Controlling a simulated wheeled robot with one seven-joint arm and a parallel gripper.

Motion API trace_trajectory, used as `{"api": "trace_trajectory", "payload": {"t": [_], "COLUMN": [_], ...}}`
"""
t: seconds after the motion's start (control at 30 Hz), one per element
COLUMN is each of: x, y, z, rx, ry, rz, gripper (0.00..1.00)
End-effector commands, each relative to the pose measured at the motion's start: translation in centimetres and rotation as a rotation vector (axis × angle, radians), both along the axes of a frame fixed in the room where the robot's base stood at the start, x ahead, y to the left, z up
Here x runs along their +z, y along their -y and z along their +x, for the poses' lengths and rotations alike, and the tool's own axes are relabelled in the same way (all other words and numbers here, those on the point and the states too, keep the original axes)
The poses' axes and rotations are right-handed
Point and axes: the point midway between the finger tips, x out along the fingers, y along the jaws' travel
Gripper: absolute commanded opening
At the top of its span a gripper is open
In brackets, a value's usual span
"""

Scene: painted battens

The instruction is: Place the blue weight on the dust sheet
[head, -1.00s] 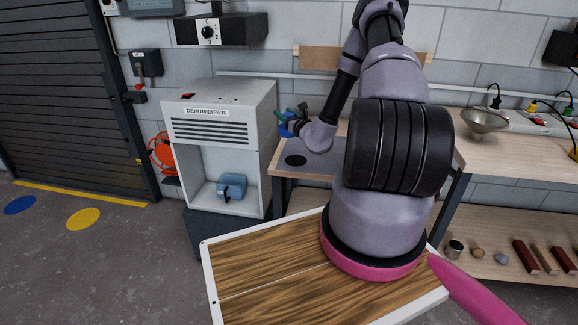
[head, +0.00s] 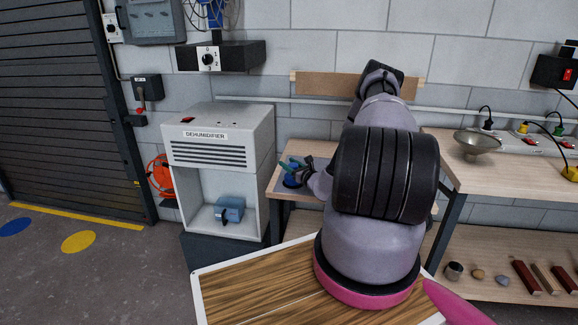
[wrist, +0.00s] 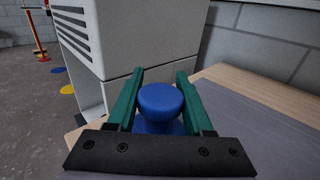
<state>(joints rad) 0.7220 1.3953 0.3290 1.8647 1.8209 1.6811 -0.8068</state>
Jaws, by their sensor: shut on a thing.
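The blue weight (wrist: 160,100) is a round, knobbed piece between the green fingers of my gripper (wrist: 160,88) in the wrist view. My gripper is shut on it. In the head view the blue weight (head: 291,181) is small and low over the left end of the workbench, with my gripper (head: 292,165) at it. I cannot tell whether its base touches the surface. A flat grey sheet (wrist: 262,135), likely the dust sheet, lies on the bench top. My arm hides much of it in the head view.
A white dehumidifier (head: 222,135) stands just left of the bench, with a blue container (head: 230,208) in its opening. A metal bowl (head: 477,143) sits on the bench at right. Several small items lie on the lower shelf (head: 500,240). The wall is behind.

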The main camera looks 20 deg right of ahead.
Motion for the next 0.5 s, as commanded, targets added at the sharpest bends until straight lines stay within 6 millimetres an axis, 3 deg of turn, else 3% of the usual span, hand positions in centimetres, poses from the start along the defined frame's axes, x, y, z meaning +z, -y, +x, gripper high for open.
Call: {"api": "trace_trajectory", "payload": {"t": [0.4, 0.43, 0.5], "x": [-0.6, -0.66, -0.64], "y": [-0.01, 0.0, 0.01], "z": [0.08, 0.02, 0.02], "rx": [0.0, 0.0, 0.0], "ry": [0.003, 0.0, 0.0], "rz": [0.0, -0.001, -0.001], "gripper": [0.0, 0.63, 0.81]}}
